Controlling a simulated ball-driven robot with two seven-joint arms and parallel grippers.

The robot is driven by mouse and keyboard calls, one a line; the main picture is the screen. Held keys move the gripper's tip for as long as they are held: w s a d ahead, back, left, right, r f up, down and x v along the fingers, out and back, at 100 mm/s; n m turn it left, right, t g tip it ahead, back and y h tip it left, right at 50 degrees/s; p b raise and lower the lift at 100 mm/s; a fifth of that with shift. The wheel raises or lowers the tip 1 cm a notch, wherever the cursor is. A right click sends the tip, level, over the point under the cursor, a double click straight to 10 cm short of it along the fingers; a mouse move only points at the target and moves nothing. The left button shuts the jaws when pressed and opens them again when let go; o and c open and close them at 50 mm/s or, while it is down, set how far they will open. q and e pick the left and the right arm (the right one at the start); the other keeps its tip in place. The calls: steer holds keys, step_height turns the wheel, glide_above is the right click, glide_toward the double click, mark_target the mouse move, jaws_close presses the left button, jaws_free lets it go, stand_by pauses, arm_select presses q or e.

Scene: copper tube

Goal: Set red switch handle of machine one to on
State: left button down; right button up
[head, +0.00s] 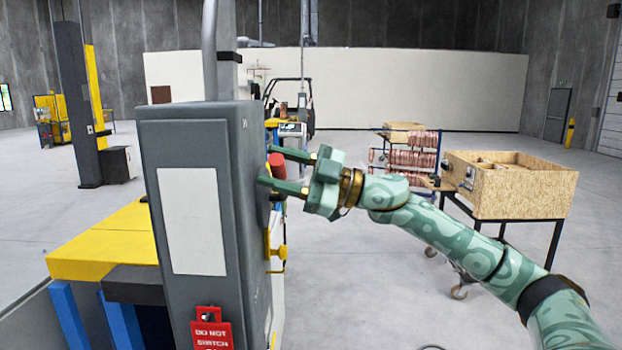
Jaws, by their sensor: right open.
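The red switch handle (276,166) sticks out from the right side of a tall grey cabinet (197,122), part of the machine. My right gripper (266,167) reaches in from the right with its two green fingers spread. The upper finger passes just above and behind the red handle, and the lower finger lies below it. The handle shows between the fingers; I cannot tell whether they touch it. The handle's base is hidden by the cabinet edge and the lower finger. My left gripper is out of view.
A red "DO NOT SWITCH" tag (211,335) hangs low on the cabinet front. A yellow hook-like fitting (278,252) juts from its side. A wooden crate (515,187) on a stand and a cart of copper coils (409,160) stand to the right. Grey floor is open between.

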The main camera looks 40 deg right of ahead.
steer(key=b+v, duration=0.8)
steer(key=v, duration=0.8)
steer(key=shift+b, duration=0.4)
steer(key=shift+w, duration=0.1)
